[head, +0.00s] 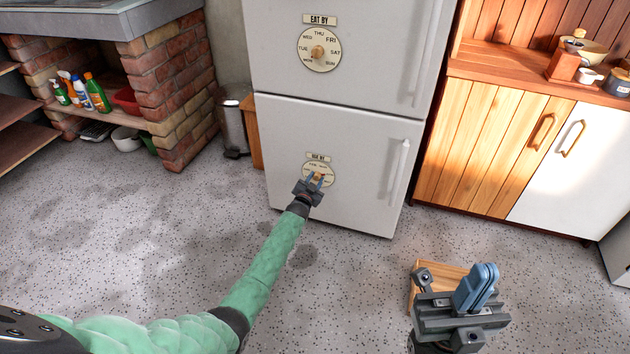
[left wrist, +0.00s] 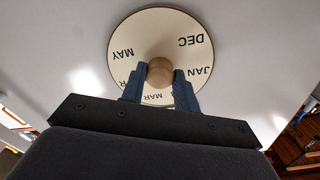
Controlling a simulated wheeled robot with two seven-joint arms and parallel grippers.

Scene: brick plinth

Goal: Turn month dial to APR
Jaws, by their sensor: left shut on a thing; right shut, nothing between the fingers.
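The month dial (left wrist: 155,35) is a round cream disc on the fridge's lower door, with a wooden knob (left wrist: 159,75) at its centre. In the left wrist view DEC, JAN, MAR and MAY are readable around it; other labels are partly hidden behind the fingers. My left gripper (head: 316,178) is at this dial, its blue fingers shut on the knob from both sides. In the head view the gripper covers part of the dial, and its lettering is too small to read surely. My right gripper (head: 485,270) is shut and empty, low at the right, away from the fridge.
A second dial (head: 320,50) with weekday labels is on the upper fridge door (head: 265,25). A bin (head: 233,130) and brick plinth (head: 170,85) stand left of the fridge. A wooden cabinet (head: 480,140) stands right. A small wooden box (head: 440,275) is behind my right gripper. The floor between is open.

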